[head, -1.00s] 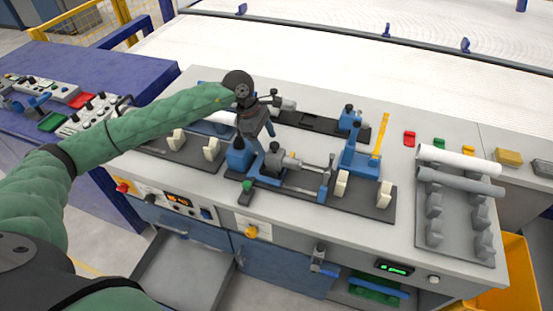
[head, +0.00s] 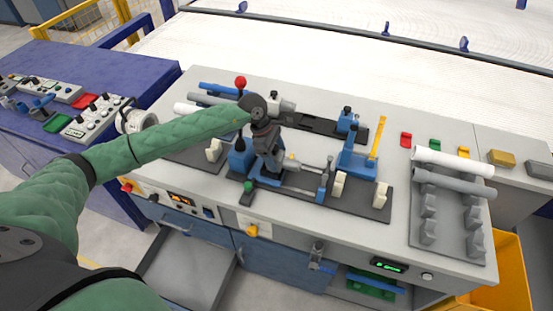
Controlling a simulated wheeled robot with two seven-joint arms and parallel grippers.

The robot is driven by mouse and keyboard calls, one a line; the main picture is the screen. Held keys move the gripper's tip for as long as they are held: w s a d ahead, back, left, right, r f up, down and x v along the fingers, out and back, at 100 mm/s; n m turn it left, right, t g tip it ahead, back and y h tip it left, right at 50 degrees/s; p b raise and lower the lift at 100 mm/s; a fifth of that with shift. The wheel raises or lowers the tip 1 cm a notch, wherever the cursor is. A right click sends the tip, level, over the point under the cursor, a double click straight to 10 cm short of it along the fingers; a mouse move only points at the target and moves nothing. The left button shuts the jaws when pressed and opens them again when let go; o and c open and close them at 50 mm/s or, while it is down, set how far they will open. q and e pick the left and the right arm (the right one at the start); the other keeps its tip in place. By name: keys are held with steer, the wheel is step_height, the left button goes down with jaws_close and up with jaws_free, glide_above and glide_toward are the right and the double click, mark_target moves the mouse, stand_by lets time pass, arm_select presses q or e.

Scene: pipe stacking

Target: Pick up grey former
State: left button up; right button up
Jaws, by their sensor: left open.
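My left gripper (head: 272,168) points down over the front blue-and-grey fixture on the bench. It is open, with its fingers around or just beside the grey cylindrical former (head: 290,165). The gripper hides much of this part, so I cannot tell if they touch. A second similar grey piece (head: 287,105) sits on the rear fixture, just behind my wrist. My right gripper is not in view.
A white pipe (head: 455,162) and a grey pipe (head: 455,182) lie on the rack (head: 455,235) at right. A red-knobbed lever (head: 240,83) stands behind my wrist. A blue bracket with a yellow strip (head: 376,138) stands to the right.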

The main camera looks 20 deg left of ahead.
arm_select(q)
steer(key=shift+f, duration=0.15)
steer(key=shift+c, duration=0.2)
steer(key=c, duration=1.4)
